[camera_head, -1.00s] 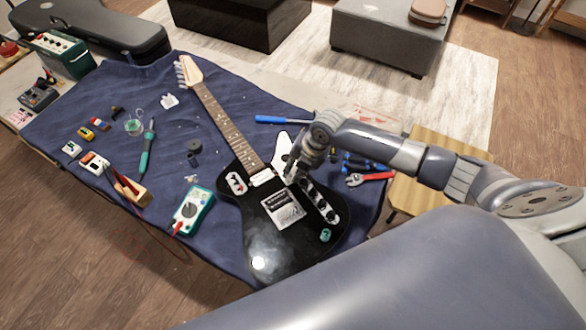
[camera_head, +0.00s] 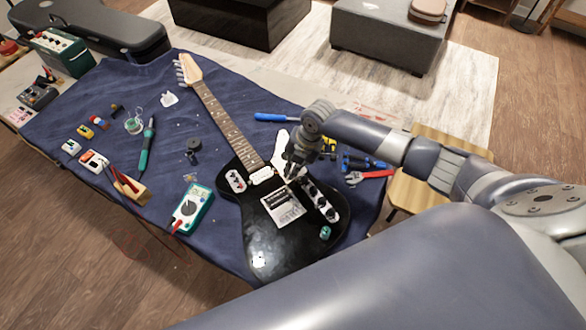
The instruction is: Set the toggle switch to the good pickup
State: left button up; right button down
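The black electric guitar (camera_head: 262,232) lies on the blue cloth, its neck pointing to the upper left. A small light plate (camera_head: 236,181) with dark and red parts sits on the body left of the pickups. A control plate with knobs (camera_head: 322,202) runs along the right of the body. I cannot make out for certain which small part is the toggle switch. My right gripper (camera_head: 291,173) points down at the body, by the white pickguard and the upper end of the control plate. Its fingers are small and dark, so their opening and any contact are unclear. My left gripper is out of view.
A multimeter (camera_head: 190,208) lies left of the guitar. A blue screwdriver (camera_head: 275,118) and red-handled pliers (camera_head: 370,175) lie beyond and right of it. A soldering iron (camera_head: 147,148) and small pedals are further left. Bare blue cloth (camera_head: 215,90) surrounds the guitar neck.

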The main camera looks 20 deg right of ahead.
jog(key=g+b, duration=0.1)
jog(key=b, duration=0.1)
jog(key=w+g+b, duration=0.1)
jog(key=g, duration=0.1)
jog(key=shift+w+a+f+h+b, duration=0.1)
jog(key=shift+w+f+h+b, duration=0.1)
jog(key=shift+h+b, duration=0.15)
jog(key=shift+r+g+b, duration=0.2)
jog(key=shift+g+b, duration=0.4)
jog(key=shift+b, duration=0.05)
jog(key=c, duration=2)
grip_release()
jog(key=shift+r, duration=0.15)
jog(key=v, duration=1.2)
jog(key=shift+w, duration=0.1)
